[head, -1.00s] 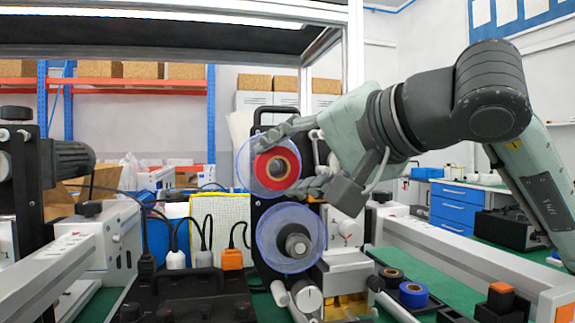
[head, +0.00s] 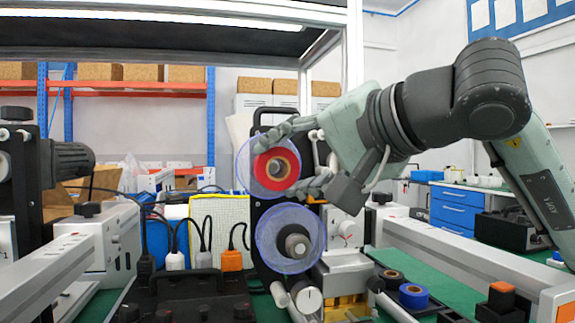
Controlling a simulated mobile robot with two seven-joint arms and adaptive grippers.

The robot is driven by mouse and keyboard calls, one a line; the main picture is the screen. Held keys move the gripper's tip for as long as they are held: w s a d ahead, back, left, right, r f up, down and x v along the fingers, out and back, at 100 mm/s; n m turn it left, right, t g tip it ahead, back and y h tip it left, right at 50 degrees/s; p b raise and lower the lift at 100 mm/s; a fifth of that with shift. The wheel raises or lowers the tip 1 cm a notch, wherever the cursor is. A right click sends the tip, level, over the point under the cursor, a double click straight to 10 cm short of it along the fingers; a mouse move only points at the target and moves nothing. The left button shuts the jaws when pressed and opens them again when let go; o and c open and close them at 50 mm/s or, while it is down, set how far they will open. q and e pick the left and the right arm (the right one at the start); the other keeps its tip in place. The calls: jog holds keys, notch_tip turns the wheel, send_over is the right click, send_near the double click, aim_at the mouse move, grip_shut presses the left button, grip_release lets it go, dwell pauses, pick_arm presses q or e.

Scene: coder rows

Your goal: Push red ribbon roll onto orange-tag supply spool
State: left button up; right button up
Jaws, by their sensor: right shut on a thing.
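The red ribbon roll (head: 290,164) is at the upper spool of the black coder plate, in front of a clear disc (head: 246,163). The spool's grey hub (head: 277,167) shows in the roll's centre. My right gripper (head: 299,157) comes in from the right and is shut on the roll, one finger at its upper edge and one at its lower edge. How far the roll sits on the spool cannot be told. An orange tag (head: 316,200) shows partly beside the lower finger. My left gripper is not in view.
Below is a second spool (head: 297,243) with a clear disc, empty of ribbon. Rails and a grey machine (head: 100,245) flank the coder.

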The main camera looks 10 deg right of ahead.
jog(key=shift+w, duration=1.85)
dwell(0.3)
jog(key=o, duration=1.1)
jog(key=shift+o, duration=0.2)
jog(key=v, duration=1.2)
